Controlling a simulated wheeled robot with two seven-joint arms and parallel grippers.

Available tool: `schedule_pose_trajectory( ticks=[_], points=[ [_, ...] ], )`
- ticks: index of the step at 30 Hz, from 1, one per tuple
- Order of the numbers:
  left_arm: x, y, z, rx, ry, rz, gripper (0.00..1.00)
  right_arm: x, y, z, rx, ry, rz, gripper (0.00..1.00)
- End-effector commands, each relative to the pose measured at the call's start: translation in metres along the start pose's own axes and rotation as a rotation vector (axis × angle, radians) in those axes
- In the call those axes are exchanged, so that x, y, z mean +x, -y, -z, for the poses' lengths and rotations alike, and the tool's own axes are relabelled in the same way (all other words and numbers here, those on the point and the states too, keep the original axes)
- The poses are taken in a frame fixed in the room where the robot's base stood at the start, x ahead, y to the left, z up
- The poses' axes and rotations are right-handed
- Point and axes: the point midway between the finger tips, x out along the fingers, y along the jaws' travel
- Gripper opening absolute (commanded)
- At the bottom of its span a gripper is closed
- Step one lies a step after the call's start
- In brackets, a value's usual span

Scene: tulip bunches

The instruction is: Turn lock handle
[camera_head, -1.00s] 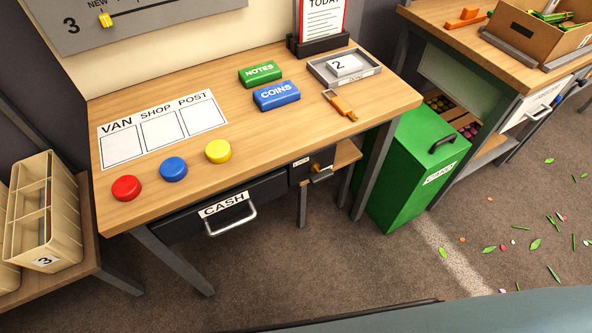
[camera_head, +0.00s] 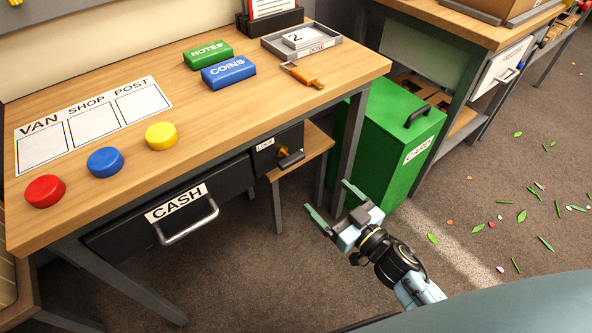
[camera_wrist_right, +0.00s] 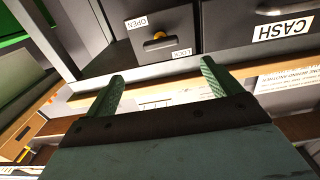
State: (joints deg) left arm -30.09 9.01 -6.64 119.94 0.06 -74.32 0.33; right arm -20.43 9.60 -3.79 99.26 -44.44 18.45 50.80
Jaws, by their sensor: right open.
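The lock handle (camera_head: 291,159) is a dark grey lever with a yellow-orange part, on a dark box under the tabletop, beside a LOCK label (camera_head: 265,144). My right gripper (camera_head: 327,196) is open and empty, below and to the right of the handle, apart from it. In the right wrist view the handle (camera_wrist_right: 160,43) shows beyond and between the two green fingers (camera_wrist_right: 162,74), between an OPEN label (camera_wrist_right: 136,22) and a LOCK label (camera_wrist_right: 182,54). My left gripper is not in view.
The CASH drawer (camera_head: 125,220) with its metal pull is left of the lock box. A table leg (camera_head: 350,150) and a green CARD bin (camera_head: 392,140) stand to the right. A small wooden shelf (camera_head: 312,146) is close beside the lock. The floor below is free.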

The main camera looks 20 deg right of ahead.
Motion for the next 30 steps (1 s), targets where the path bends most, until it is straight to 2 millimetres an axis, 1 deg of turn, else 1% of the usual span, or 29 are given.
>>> schedule_pose_trajectory(
  ticks=[5, 8, 15, 18, 21, 24, 30],
  points=[
    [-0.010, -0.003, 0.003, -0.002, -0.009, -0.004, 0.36, 0.019, 0.001, 0.003, -0.002, -0.011, 0.005, 0.90],
    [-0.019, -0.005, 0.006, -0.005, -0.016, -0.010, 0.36, 0.039, 0.000, 0.003, -0.003, -0.010, 0.004, 0.90],
    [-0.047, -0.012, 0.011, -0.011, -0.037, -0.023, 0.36, 0.090, 0.000, 0.002, -0.004, -0.009, 0.003, 0.90],
    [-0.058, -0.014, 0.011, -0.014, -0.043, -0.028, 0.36, 0.107, 0.000, 0.002, -0.004, -0.008, 0.002, 0.90],
    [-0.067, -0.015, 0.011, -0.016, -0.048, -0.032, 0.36, 0.120, 0.001, 0.002, -0.003, -0.007, 0.003, 0.90],
    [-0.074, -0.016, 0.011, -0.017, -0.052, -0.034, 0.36, 0.129, 0.001, 0.003, -0.002, -0.006, 0.003, 0.90],
    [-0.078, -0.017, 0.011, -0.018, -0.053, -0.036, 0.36, 0.134, 0.001, 0.003, -0.001, -0.004, 0.002, 0.90]
  ],
)
